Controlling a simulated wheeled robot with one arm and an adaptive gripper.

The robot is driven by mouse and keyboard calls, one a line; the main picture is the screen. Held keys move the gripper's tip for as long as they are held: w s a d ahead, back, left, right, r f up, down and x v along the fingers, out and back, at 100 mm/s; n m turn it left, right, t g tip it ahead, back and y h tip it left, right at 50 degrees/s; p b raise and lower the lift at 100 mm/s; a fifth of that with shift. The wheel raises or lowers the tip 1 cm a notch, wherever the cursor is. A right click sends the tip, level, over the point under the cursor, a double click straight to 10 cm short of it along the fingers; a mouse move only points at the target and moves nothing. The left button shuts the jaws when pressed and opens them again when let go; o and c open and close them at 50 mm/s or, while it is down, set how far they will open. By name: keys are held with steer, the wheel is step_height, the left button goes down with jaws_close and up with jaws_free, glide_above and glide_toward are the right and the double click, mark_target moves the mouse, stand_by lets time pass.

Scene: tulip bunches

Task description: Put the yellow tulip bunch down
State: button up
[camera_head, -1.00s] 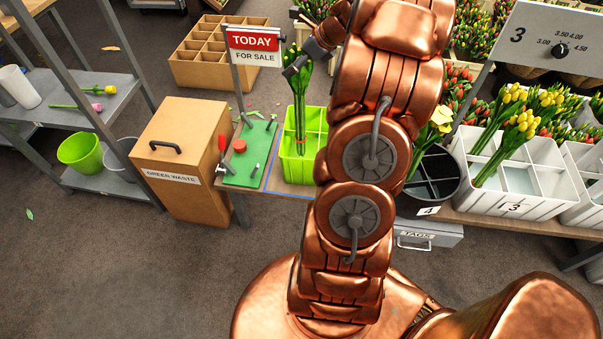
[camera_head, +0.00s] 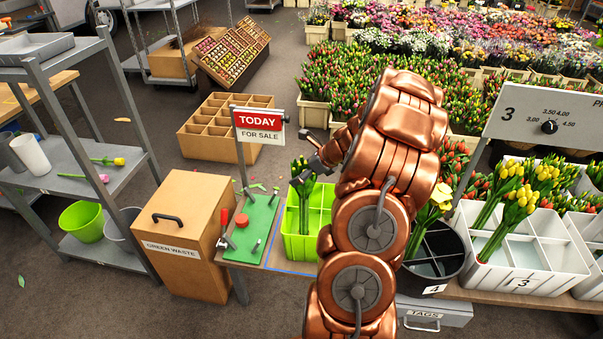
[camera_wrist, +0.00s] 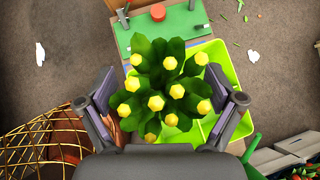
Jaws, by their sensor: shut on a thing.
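The yellow tulip bunch (camera_head: 305,207) is upright, with its stems down in a compartment at the left side of the lime-green crate (camera_head: 299,248). My gripper (camera_head: 308,178) is shut on the bunch just above the crate's rim. In the wrist view the yellow heads and leaves of the bunch (camera_wrist: 160,90) fill the space between the two fingers of my gripper (camera_wrist: 160,100). The lime-green crate (camera_wrist: 229,72) shows beneath and to the right of them. The stem ends, and whether they touch the crate floor, are hidden.
A green board (camera_head: 250,228) with a red knob lies left of the crate, beside the TODAY sign (camera_head: 258,125). The black bucket (camera_head: 440,257) and white tulip crate (camera_head: 530,278) stand to the right. A green-waste box (camera_head: 185,225) is at the left.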

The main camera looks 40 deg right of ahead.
steer(key=shift+f, duration=0.1)
steer(key=o, duration=1.4)
steer(key=shift+c, duration=0.2)
steer(key=b+v, duration=0.2)
steer(key=v, duration=1)
steer(key=s+a+r+n+g+y, duration=0.15)
steer(key=a+n, duration=0.35)
steer(key=a, duration=0.5)
steer(key=a+r+n+g, duration=0.1)
steer(key=a+n+g, duration=0.2)
steer(key=a+n, duration=0.5)
steer(key=s+a+r+n+g, duration=0.1)
steer(key=a+r+n+g, duration=0.15)
steer(key=a, duration=1.05)
steer(key=s+a+n+g+h, duration=0.1)
steer(key=s+a+n, duration=0.2)
steer(key=s+n, duration=0.2)
steer(key=s+a+n+g+h, duration=0.1)
steer(key=s+a+n+h, duration=0.1)
steer(key=s+n, duration=0.4)
steer(key=s+a+f+n+h, duration=0.1)
steer(key=s+a+n, duration=0.2)
steer(key=s, duration=0.6)
steer(key=shift+s+a+n+g, duration=0.3)
steer(key=shift+n+g, duration=0.1)
steer(key=shift+n, duration=0.85)
